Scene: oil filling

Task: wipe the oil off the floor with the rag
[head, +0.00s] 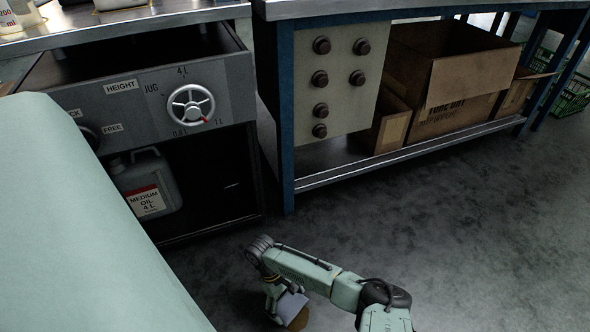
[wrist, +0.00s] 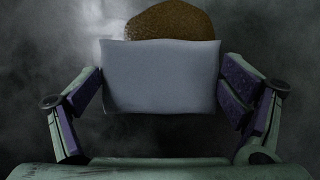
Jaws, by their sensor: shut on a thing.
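My gripper (head: 276,300) is low over the floor at the bottom middle of the head view, shut on the rag (head: 291,305). In the wrist view the pale blue-grey rag (wrist: 160,77) spans the space between the two fingers of my gripper (wrist: 160,95). The brown oil patch (wrist: 175,20) lies on the floor just beyond the rag's far edge, and the rag hides part of it. In the head view a bit of the oil (head: 299,319) shows beside the rag. I cannot tell whether the rag touches the floor.
A dark cabinet with a dial (head: 190,105) and a jug of medium oil (head: 148,185) stands at the left. A blue-framed bench (head: 288,150) with cardboard boxes (head: 445,85) on its low shelf stands behind. The grey floor (head: 480,220) at the right is clear.

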